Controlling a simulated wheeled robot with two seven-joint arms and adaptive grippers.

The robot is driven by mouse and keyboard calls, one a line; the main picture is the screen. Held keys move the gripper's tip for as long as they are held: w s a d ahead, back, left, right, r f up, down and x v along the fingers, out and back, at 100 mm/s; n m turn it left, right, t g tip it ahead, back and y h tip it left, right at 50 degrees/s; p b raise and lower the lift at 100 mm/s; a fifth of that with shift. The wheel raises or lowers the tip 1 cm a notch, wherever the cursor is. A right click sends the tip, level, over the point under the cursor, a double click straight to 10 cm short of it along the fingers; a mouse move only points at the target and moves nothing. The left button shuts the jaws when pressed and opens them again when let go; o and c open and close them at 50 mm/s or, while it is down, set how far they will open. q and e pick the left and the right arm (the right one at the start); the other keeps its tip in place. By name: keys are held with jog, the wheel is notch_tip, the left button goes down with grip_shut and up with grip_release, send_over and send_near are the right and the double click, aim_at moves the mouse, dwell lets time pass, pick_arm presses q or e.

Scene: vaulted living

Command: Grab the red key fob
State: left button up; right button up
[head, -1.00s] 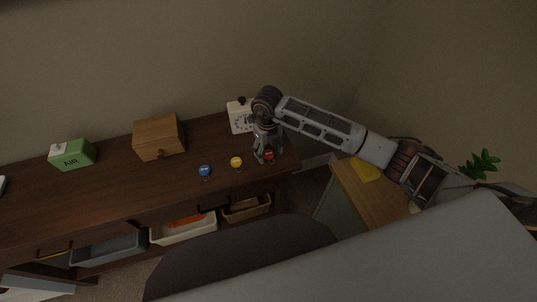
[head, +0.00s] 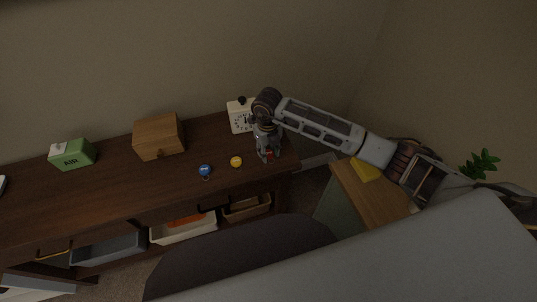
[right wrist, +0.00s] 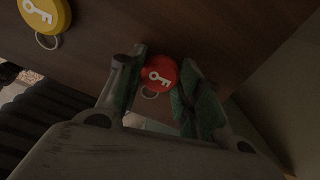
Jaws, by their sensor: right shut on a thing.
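The red key fob (right wrist: 160,75) is a round red disc with a white key mark and a metal ring. In the right wrist view it lies between the two fingers of my right gripper (right wrist: 160,88), which is shut on it. In the head view the right gripper (head: 269,155) points down at the right end of the dark wooden table (head: 110,190), and only a little red of the fob shows between the fingers. Whether the fob still touches the table top is hard to tell. My left gripper is not in view.
A yellow fob (head: 236,162) and a blue fob (head: 205,170) lie left of the gripper. A wooden box (head: 159,137) and a green AIR box (head: 72,155) are farther left. The table's front left is clear.

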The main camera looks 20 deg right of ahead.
aim_at(268, 153)
jog(key=shift+r, duration=0.1)
notch_tip(268, 153, up, 10)
dwell(0.9)
dwell(0.5)
